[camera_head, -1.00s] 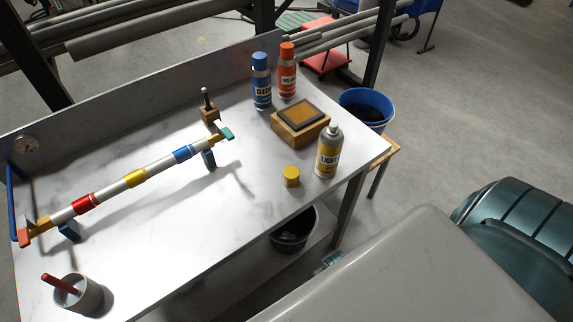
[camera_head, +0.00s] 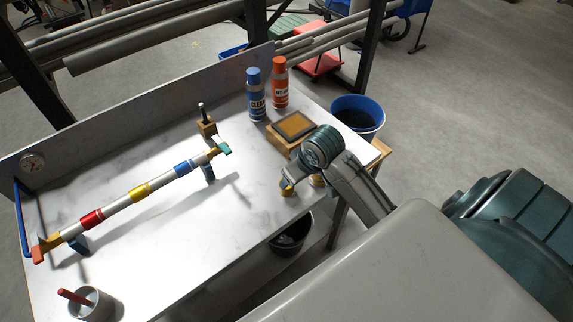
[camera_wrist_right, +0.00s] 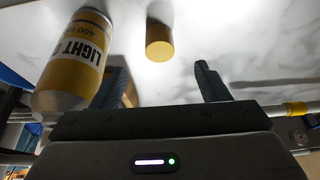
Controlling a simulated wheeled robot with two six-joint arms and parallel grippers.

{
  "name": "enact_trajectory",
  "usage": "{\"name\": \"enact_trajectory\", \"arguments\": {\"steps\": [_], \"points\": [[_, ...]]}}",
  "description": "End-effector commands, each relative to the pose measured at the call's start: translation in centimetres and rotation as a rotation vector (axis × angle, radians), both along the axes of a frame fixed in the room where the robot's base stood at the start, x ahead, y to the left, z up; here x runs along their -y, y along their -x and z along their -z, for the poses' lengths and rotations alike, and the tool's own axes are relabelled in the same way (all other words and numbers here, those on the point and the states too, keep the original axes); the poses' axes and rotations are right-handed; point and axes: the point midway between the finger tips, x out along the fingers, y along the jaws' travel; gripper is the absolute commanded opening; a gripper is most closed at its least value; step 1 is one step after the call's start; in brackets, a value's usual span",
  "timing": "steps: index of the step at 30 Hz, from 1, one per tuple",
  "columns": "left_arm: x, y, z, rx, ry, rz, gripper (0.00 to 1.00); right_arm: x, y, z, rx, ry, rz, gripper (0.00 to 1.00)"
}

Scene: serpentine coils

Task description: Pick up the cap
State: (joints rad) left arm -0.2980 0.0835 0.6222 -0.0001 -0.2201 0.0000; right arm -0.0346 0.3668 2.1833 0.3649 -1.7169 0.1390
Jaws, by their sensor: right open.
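The yellow cap (camera_wrist_right: 159,42) stands on the white bench top, ahead of my right gripper (camera_wrist_right: 163,80) in the right wrist view. That gripper is open and empty, and the cap lies beyond its fingertips, roughly in line with the gap between them. In the head view the cap (camera_head: 287,191) is partly covered by my right gripper (camera_head: 287,183) above it. A spray can with a yellow "LIGHT" label (camera_wrist_right: 75,60) is close to the left finger. My right arm hides most of this can in the head view. My left gripper is not in view.
A wooden block with a dark-framed top (camera_head: 294,125), a blue can (camera_head: 255,95) and an orange can (camera_head: 280,82) stand behind the arm. A striped bar (camera_head: 140,192) on supports spans the left. A grey cup (camera_head: 92,303) is front left.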

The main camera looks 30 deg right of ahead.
Motion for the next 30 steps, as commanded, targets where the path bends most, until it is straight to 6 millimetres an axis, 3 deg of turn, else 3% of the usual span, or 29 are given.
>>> {"name": "enact_trajectory", "arguments": {"steps": [9, 16, 23, 30], "points": [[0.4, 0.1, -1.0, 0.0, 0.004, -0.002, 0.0, 0.1, -2.2, 3.5, -0.003, -0.005, 0.004, 0.69], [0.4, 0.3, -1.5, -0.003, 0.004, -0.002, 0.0, 0.0, -2.8, 5.1, -0.001, -0.003, 0.003, 0.69], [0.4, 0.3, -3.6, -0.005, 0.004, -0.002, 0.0, -0.1, -4.1, 7.4, -0.003, -0.004, 0.003, 0.69], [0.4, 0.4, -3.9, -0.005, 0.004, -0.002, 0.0, -0.2, -4.9, 9.6, 0.001, -0.003, 0.003, 0.69]]}}
